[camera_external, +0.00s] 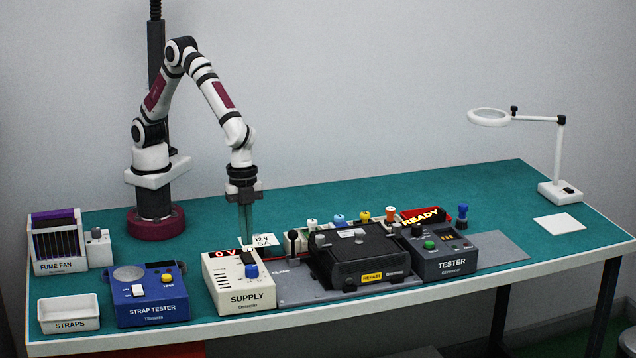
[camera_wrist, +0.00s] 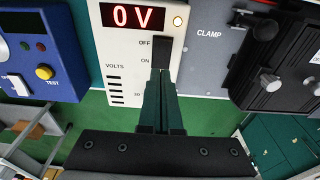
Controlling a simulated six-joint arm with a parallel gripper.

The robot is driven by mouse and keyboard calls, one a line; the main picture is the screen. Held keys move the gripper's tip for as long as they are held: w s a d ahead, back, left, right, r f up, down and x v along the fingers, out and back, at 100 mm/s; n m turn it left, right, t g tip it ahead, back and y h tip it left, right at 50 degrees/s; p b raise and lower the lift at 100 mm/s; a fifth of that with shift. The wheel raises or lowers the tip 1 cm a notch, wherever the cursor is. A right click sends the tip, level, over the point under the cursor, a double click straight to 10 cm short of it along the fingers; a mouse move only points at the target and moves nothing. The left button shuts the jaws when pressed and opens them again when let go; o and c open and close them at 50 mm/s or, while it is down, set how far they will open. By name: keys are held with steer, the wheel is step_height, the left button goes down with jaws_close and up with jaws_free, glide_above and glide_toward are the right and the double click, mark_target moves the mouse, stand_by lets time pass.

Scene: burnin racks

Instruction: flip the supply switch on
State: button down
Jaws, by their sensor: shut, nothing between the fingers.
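The white supply box (camera_external: 225,288) stands at the front of the bench, left of centre. Its red display (camera_wrist: 133,16) reads 0 V. The black supply switch (camera_wrist: 162,50) is beside the OFF and ON labels in the wrist view; its lower part is hidden by my fingers. My gripper (camera_external: 246,243) points straight down at the supply's top, with its fingers shut and empty. In the wrist view the fingertips (camera_wrist: 161,72) overlap the switch's lower end, near the ON label. I cannot tell whether they touch it.
The blue strap tester (camera_external: 150,306) is left of the supply. The grey clamp plate (camera_external: 290,292) and black repair box (camera_external: 355,250) are close on the right, then the tester (camera_external: 437,262). The back bench is mostly clear.

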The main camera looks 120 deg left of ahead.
mark_target(249, 259)
step_height(249, 259, up, 11)
steer(key=d, duration=0.1)
steer(key=shift+w, duration=0.45)
steer(key=shift+f, duration=0.1)
steer(key=s+a+r+n+y, duration=0.2)
steer(key=s+a+r, duration=0.1)
steer(key=s+a, duration=1.05)
steer(key=s+a+f, duration=0.1)
steer(key=s+a, duration=0.2)
steer(key=s, duration=0.4)
steer(key=s+a+f+n+g, duration=0.1)
steer(key=s+a+f, duration=0.1)
steer(key=s, duration=0.6)
steer(key=shift+a+f+y, duration=0.2)
steer(key=shift+a+y, duration=0.2)
steer(key=shift+a, duration=0.25)
steer(key=shift+w+n, duration=0.15)
steer(key=shift+n, duration=0.15)
